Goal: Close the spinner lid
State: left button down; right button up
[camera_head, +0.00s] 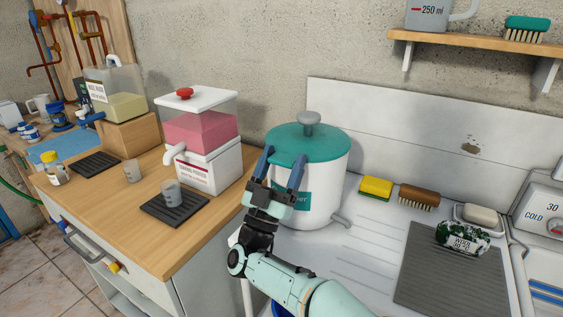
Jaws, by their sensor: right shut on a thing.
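The salad-spinner-like white drum (327,203), the spinner, stands on the white counter, with a teal label on its front partly behind my gripper. Its teal lid (312,140) with a grey knob (310,118) lies over the top and looks about level. I cannot tell whether its rim is fully seated. My right gripper (283,168) is at the front left of the lid, one finger to each side, shut on the lid's edge. The exact contact is hidden by the fingers. My left gripper is not in view.
Left of the spinner, a wooden counter (110,213) holds a pink-filled dispenser (203,135) and a grey cup (171,191). Right of it are a yellow sponge (376,187), a brown brush (418,197) and a dark patterned object (462,237) on a grey mat (440,283).

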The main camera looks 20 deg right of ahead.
jog(key=shift+f, duration=0.1)
jog(key=o, duration=1.4)
jog(key=shift+w, duration=0.1)
jog(key=shift+o, duration=0.2)
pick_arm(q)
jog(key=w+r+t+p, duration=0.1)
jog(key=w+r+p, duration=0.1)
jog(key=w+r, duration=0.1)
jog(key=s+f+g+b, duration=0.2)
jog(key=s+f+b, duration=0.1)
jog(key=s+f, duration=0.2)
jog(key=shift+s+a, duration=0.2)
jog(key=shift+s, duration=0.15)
pick_arm(e)
jog(key=s+a+f, duration=0.3)
jog(key=s+a, duration=0.7)
jog(key=a, duration=0.1)
jog(key=shift+a+f, duration=0.3)
jog(key=shift+f, duration=0.05)
